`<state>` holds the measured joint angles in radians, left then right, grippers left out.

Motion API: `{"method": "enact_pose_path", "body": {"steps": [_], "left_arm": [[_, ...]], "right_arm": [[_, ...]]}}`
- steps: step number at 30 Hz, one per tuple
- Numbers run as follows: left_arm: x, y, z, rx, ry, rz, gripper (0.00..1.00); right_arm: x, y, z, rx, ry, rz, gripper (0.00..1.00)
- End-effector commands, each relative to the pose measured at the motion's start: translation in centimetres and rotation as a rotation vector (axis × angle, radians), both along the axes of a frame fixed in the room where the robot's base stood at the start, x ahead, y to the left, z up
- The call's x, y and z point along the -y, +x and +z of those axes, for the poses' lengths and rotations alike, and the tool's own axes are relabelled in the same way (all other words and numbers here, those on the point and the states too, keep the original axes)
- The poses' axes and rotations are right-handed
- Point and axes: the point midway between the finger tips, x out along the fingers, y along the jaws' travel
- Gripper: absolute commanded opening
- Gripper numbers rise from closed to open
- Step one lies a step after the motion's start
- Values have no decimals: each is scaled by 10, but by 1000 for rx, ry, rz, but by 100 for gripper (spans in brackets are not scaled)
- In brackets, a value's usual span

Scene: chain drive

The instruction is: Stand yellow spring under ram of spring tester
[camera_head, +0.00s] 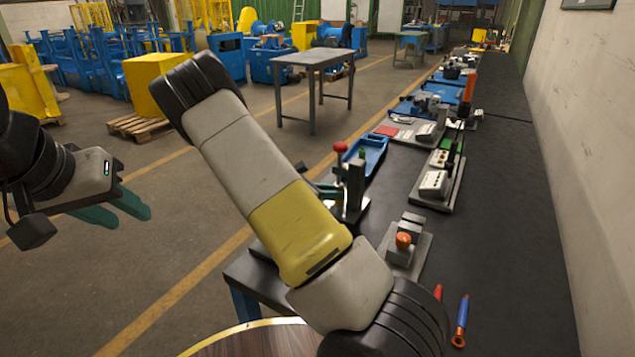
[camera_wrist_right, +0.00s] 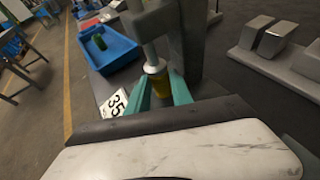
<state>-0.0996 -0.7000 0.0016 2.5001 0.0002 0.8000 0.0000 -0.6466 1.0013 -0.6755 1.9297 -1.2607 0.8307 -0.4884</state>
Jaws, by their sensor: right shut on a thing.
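The spring tester (camera_head: 354,185) stands on the bench with a red knob on its lever. In the right wrist view its silver ram (camera_wrist_right: 151,55) points down with a round pad at its end. The yellow spring (camera_wrist_right: 158,85) is upright directly below the pad; whether they touch, I cannot tell. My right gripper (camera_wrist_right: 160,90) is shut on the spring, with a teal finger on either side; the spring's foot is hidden. In the head view my right arm partly hides this gripper (camera_head: 328,189). My left gripper (camera_head: 122,208) is open and empty, away from the bench.
A blue tray (camera_wrist_right: 88,52) with a green spring (camera_wrist_right: 97,42) is beside the tester. A card marked 35 (camera_wrist_right: 114,104) lies at its base.

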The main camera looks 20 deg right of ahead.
Motion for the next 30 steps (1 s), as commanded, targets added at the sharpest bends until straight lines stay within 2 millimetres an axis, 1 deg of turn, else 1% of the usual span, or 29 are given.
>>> {"method": "enact_pose_path", "body": {"steps": [6, 10, 11, 12, 20, 23, 26, 29, 30], "left_arm": [[0, 0, 0, 0, -1, 1, 36], [0, 0, 0, 0, -1, 1, 36], [0, 0, 0, 0, -1, 1, 36], [0, 0, 0, 0, -1, 1, 36], [0, 0, 0, 0, -1, 1, 36], [0, 0, 0, 0, -1, 1, 36], [0, 0, 0, 0, -1, 1, 36], [0, 0, 0, 0, -1, 1, 36], [0, 0, 0, 0, -1, 1, 36]], "right_arm": [[-1, 1, 0, 1, 1, 3, 0], [-2, 1, -4, 0, 1, 3, 0], [-2, 1, -3, 1, 1, 3, 33], [-2, 1, -3, 1, 1, 3, 36], [-2, 1, -3, 1, 1, 3, 36], [-2, 1, 1, 3, 2, 2, 36], [-14, -2, 5, 3, 4, 5, 36], [-31, -6, 12, 2, 4, 6, 36], [-40, -8, 16, 4, 4, 6, 36]]}}
